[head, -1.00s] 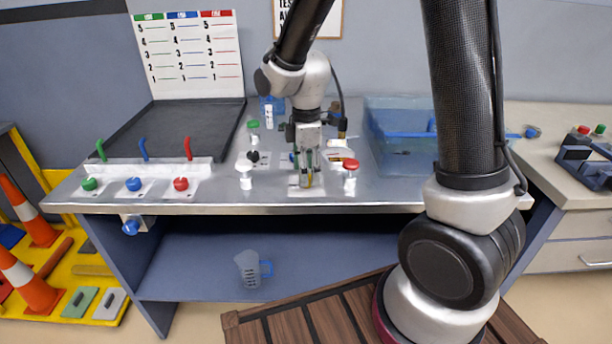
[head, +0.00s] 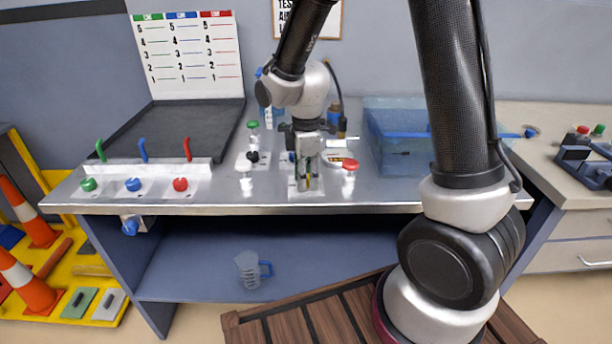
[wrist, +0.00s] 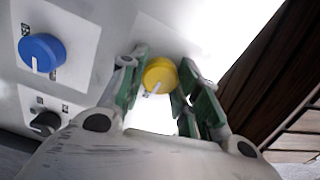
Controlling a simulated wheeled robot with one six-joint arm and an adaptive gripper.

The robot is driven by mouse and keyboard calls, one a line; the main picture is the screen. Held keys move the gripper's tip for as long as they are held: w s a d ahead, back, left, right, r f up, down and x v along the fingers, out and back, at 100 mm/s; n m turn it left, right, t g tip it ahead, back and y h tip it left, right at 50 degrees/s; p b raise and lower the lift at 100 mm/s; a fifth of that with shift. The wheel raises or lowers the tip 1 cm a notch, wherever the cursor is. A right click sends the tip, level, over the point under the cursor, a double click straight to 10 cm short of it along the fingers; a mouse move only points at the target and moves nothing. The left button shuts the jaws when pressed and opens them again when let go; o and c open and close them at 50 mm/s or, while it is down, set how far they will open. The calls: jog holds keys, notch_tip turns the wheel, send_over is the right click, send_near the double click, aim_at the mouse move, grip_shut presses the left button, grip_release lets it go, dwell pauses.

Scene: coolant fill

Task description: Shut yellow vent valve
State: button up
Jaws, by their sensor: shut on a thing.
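The yellow vent valve (wrist: 159,76) is a round knob with a pale pointer line, on a white plate in the wrist view. My gripper (wrist: 160,88) has its green-padded fingers on both sides of the knob and is shut on it. In the head view my gripper (head: 307,183) points down at the front part of the bench, and its fingers mostly hide the yellow knob.
A blue knob (wrist: 42,52) and a black knob (wrist: 46,122) sit to the left in the wrist view. A blue bin (head: 390,160) is to the right. The bench's front edge (head: 250,209) is near.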

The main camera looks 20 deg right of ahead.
jog(key=shift+m, duration=0.3)
jog(key=m, duration=0.8)
jog(key=shift+m, duration=0.3)
jog(key=m, duration=0.4)
jog(key=shift+m, duration=2.1)
jog(key=shift+w, duration=0.1)
jog(key=o, duration=1.1)
jog(key=shift+c, duration=0.2)
